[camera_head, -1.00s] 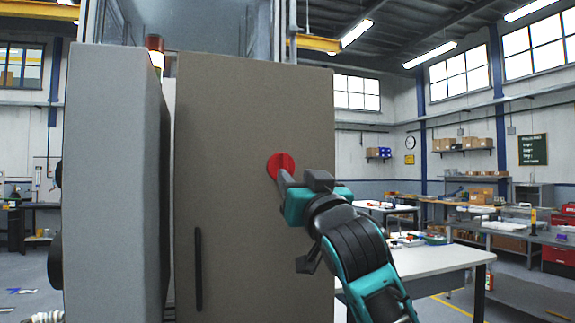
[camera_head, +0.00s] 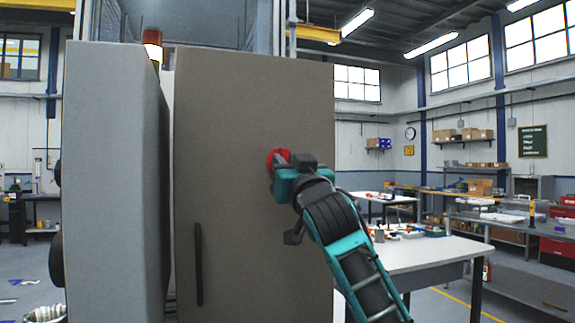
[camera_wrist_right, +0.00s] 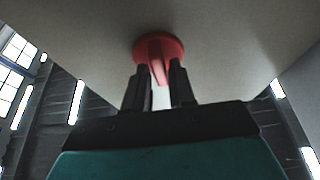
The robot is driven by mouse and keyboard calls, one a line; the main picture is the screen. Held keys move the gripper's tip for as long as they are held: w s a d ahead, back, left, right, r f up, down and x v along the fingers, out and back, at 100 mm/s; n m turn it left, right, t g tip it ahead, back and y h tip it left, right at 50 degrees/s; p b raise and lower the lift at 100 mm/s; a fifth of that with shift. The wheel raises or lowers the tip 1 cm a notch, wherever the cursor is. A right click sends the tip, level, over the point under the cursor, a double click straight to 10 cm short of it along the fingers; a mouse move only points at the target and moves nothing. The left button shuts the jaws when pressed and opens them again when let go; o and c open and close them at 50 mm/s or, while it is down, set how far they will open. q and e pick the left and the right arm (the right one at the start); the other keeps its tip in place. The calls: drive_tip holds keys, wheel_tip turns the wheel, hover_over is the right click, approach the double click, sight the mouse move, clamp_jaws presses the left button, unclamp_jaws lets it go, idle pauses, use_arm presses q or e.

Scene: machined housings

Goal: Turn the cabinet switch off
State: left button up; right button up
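The cabinet switch (camera_head: 278,157) is a round red knob on the brown cabinet door (camera_head: 245,110). In the right wrist view, the knob (camera_wrist_right: 158,46) has a raised grip bar pointing toward the gripper. My right gripper (camera_wrist_right: 160,72) has one dark finger on each side of this bar, with the tips close to the knob's face. Whether the fingers press on the bar is not clear. In the head view, my right gripper (camera_head: 281,163) covers the lower right part of the knob. My left gripper is not in view.
A long black handle (camera_head: 199,264) stands out from the door's lower left. A grey cabinet part (camera_head: 115,180) stands to the left. A white table (camera_head: 420,252) with small items is at the right, behind my right arm.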

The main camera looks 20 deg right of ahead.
clamp_jaws()
drive_tip(key=shift+n, duration=0.5)
drive_tip(key=shift+d+r+n+g+y, duration=0.1)
drive_tip(key=shift+n+g+y, duration=0.95)
drive_tip(key=shift+n, duration=2.5)
drive_tip(key=shift+d+n+g+y, duration=0.1)
drive_tip(key=shift+n+g+y, duration=0.95)
drive_tip(key=shift+n, duration=2.55)
drive_tip(key=shift+r+n+g+y, duration=0.1)
drive_tip(key=shift+n+g+y, duration=0.95)
drive_tip(key=shift+n, duration=2.5)
drive_tip(key=shift+f, duration=0.1)
